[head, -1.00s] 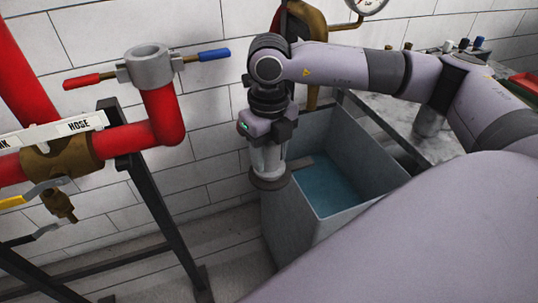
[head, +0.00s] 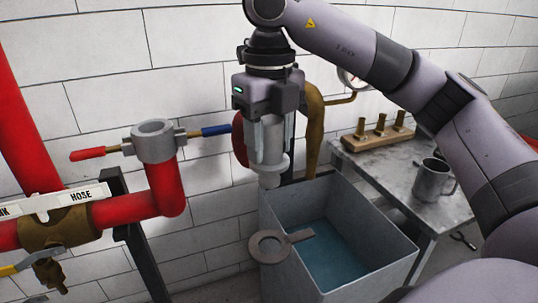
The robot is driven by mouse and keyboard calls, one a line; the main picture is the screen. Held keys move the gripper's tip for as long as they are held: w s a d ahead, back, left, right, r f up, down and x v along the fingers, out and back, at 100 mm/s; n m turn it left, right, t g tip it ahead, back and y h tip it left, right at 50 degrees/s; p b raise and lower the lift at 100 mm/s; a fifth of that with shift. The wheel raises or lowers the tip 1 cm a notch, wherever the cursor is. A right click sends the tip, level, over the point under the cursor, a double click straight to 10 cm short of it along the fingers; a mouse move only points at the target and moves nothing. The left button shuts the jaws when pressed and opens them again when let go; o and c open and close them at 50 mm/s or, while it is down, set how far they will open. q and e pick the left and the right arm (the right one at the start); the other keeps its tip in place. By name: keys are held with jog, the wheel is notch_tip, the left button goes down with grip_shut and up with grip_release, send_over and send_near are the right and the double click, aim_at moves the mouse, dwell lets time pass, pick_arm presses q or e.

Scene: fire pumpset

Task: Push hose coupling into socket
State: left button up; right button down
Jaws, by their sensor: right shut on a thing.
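The hose coupling (head: 270,165) is a pale grey cylinder with a wider flange and a narrower lower end. It points straight down. My right gripper (head: 269,150) is shut around its upper part and holds it in the air, to the right of the socket and above the left side of the tank. The grey socket (head: 153,143) faces up on top of a red pipe elbow. Its round mouth is open and empty, with a red lever (head: 87,154) on its left and a blue lever (head: 217,130) on its right. My left gripper is out of view.
A grey water tank (head: 283,225) stands below the coupling, with a flat ring on a tab (head: 269,247) at its left rim. A metal table (head: 400,172) with a mug (head: 433,181) is to the right. A brown pipe (head: 314,120) stands behind my right gripper.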

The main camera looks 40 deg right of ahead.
aim_at(269, 119)
jog(key=shift+r+p, duration=0.95)
jog(key=shift+r, duration=0.4)
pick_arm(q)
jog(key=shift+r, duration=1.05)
pick_arm(e)
jog(key=shift+r, duration=1.9)
